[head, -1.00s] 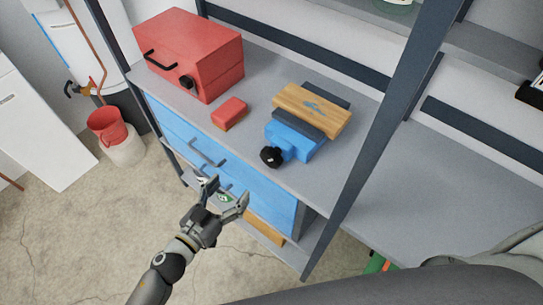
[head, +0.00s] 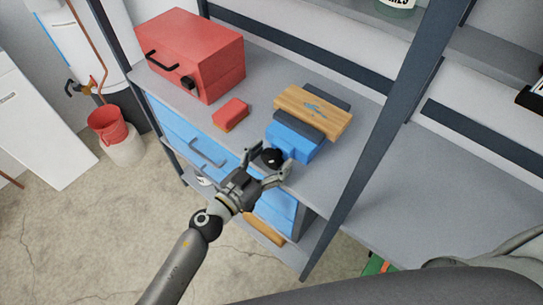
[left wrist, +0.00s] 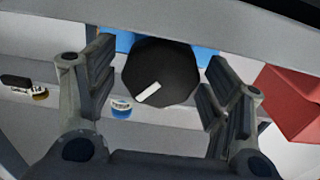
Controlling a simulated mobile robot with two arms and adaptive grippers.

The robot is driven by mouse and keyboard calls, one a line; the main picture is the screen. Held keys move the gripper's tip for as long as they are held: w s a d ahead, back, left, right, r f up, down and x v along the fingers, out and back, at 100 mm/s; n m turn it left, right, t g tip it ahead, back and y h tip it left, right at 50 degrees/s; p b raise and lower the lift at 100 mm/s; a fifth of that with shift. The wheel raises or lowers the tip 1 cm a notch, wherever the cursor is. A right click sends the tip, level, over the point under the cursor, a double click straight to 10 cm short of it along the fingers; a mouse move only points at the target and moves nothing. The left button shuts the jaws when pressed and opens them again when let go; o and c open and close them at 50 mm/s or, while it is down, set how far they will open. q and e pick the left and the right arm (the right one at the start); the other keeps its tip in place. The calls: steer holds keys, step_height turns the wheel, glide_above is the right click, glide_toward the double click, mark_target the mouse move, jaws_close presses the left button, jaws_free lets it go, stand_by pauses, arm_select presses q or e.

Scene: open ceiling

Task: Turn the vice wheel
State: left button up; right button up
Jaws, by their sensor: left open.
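The blue vice (head: 296,140) sits on the grey workbench top with a wooden board (head: 312,108) across its dark jaws. Its black wheel (head: 270,158) faces the front edge. In the left wrist view the wheel (left wrist: 160,73) is a black knob with a white mark slanting up to the right. My left gripper (head: 268,160) is open, with its fingers on either side of the wheel. In the left wrist view a gap shows between the wheel and each finger. My right gripper is not in view.
A red toolbox (head: 195,55) and a small red block (head: 230,114) stand on the bench left of the vice. A blue drawer (head: 190,140) with a handle is below the top. A dark shelf post (head: 370,150) rises right of the vice.

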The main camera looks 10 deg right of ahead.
arm_select(q)
steer(key=shift+d, duration=0.2)
steer(key=shift+c, duration=0.2)
steer(key=c, duration=1)
steer(key=shift+o, duration=0.2)
steer(key=shift+m+p, duration=0.4)
steer(key=shift+m, duration=1)
steer(key=o, duration=1)
